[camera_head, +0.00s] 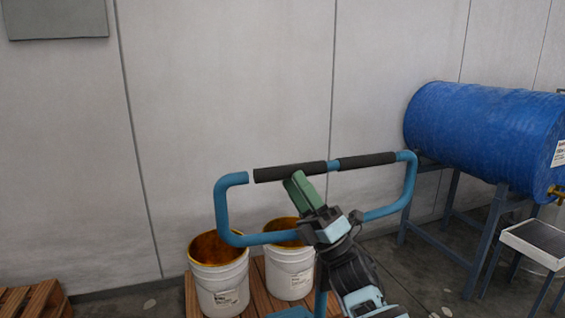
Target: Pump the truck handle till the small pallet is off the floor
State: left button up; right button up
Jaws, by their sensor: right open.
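The truck handle (230,215) is a blue tube loop with two black grips along its top bar, upright in front of the wall. My right gripper (296,184) has green fingers and is open. Its fingertips are at the left black grip (270,173), near the middle of the bar; I cannot tell whether they touch it. The small pallet (258,290) is wooden and shows low in the middle, partly hidden by buckets and my arm. Its underside is out of view, so its height off the floor cannot be told. My left gripper is not in view.
Two white buckets, a left one (220,280) and a right one (289,272), stand on the pallet with orange-brown insides. A blue drum (480,130) lies on a stand (490,225) at right. Another wooden pallet (45,300) is at lower left. The wall is close behind.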

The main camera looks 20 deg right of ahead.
jog(key=shift+p+x, duration=0.55)
jog(key=shift+x, duration=2.2)
jog(key=shift+c, duration=0.4)
grip_shut()
